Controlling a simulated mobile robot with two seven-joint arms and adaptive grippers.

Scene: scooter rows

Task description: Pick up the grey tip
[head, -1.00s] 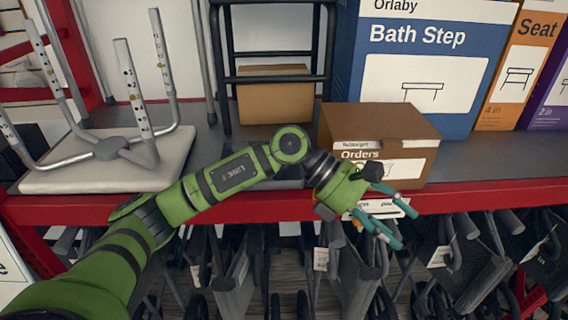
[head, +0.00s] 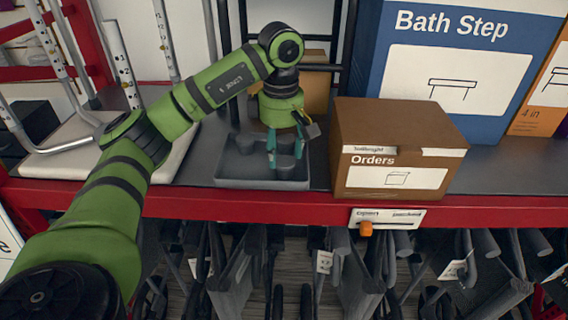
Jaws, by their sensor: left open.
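My left gripper (head: 285,157) points down with its teal fingers apart, over and partly in front of a grey tray (head: 250,184) on the shelf. The tray has moulded hollows. I cannot clearly pick out a grey tip; grey shapes inside the tray blend with its walls, and the fingers hide part of them. I cannot tell whether anything lies between the fingers. My right gripper is not in view.
A brown Orders box (head: 395,150) stands just right of the tray, and a blue Bath Step box (head: 455,75) behind it. A pale stool seat (head: 75,150) lies left. An open/packed label (head: 395,219) with an orange slider (head: 366,229) is on the red shelf edge.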

